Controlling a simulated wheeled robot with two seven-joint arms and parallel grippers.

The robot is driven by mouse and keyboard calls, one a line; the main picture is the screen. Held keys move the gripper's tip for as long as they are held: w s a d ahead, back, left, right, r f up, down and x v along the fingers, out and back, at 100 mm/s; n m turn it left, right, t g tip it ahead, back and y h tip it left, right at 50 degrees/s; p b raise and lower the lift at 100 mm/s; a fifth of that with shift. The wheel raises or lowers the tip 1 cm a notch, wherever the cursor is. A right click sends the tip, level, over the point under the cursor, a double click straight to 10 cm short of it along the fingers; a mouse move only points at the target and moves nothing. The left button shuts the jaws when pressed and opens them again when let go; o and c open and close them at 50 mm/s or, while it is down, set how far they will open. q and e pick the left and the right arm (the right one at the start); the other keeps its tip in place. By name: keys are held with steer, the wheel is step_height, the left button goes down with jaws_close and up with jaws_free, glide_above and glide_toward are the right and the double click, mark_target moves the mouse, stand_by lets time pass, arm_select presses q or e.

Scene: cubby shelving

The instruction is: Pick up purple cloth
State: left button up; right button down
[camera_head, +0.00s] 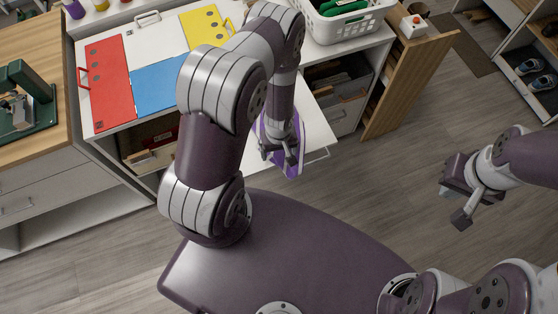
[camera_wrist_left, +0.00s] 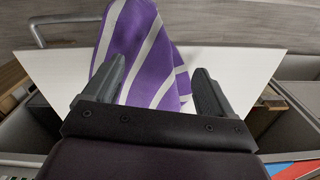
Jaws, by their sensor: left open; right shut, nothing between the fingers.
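A purple cloth with pale stripes (camera_head: 293,170) shows beneath my left gripper in the head view, partly hidden by it. In the left wrist view the cloth (camera_wrist_left: 140,45) lies over a white panel (camera_wrist_left: 225,62) and reaches past its edge. My left gripper (camera_head: 278,154) is open. In the left wrist view its two fingers (camera_wrist_left: 160,82) stand on either side of the cloth's near part. Whether they touch the cloth cannot be told. My right gripper (camera_head: 462,200) is shut and empty, out over the floor at the right.
A white cabinet top carries red (camera_head: 108,82), blue (camera_head: 160,86) and yellow (camera_head: 203,28) panels. A white basket (camera_head: 345,22) stands behind the cloth. A wooden pull-out panel (camera_head: 408,80) with a red button juts out at right. Open floor (camera_head: 390,185) lies between my grippers.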

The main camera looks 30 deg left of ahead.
arm_select(q)
steer(key=shift+s+a+f, duration=0.15)
steer(key=shift+s+f, duration=0.05)
steer(key=shift+f, duration=0.55)
steer(key=shift+s+a, duration=0.1)
steer(key=shift+f+b, duration=0.2)
steer(key=shift+b, duration=0.2)
steer(key=shift+c, duration=1.7)
steer(key=c, duration=0.8)
jaws_close()
arm_select(e)
steer(key=shift+s+a+f, duration=0.25)
steer(key=shift+s+f, duration=0.05)
steer(key=shift+f, duration=0.4)
